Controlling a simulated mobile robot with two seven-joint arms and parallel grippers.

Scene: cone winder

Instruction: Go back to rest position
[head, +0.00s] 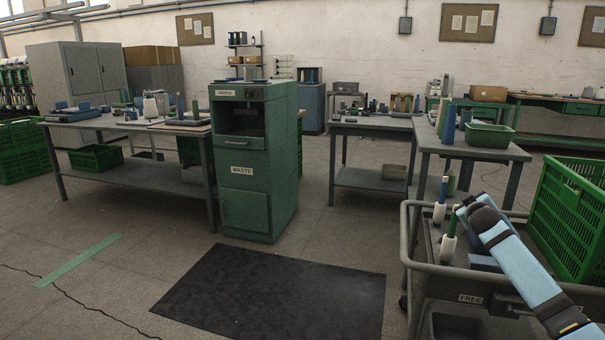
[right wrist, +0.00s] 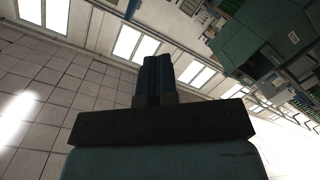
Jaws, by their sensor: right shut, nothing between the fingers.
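My right arm, light blue, comes in from the lower right of the head view and reaches over the grey cart (head: 408,240). Its gripper cannot be made out in that view. In the right wrist view my right gripper (right wrist: 153,62) is shut, with its two dark fingers together and nothing between them. Beyond it that view shows tiled floor, bright windows and a tilted green cabinet. My left gripper is not in view.
A green waste cabinet (head: 245,212) stands mid-floor behind a black mat (head: 275,295). The cart holds spindles with cones (head: 449,240); a large green crate (head: 570,215) stands at right. Worktables (head: 130,178) stand left and right.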

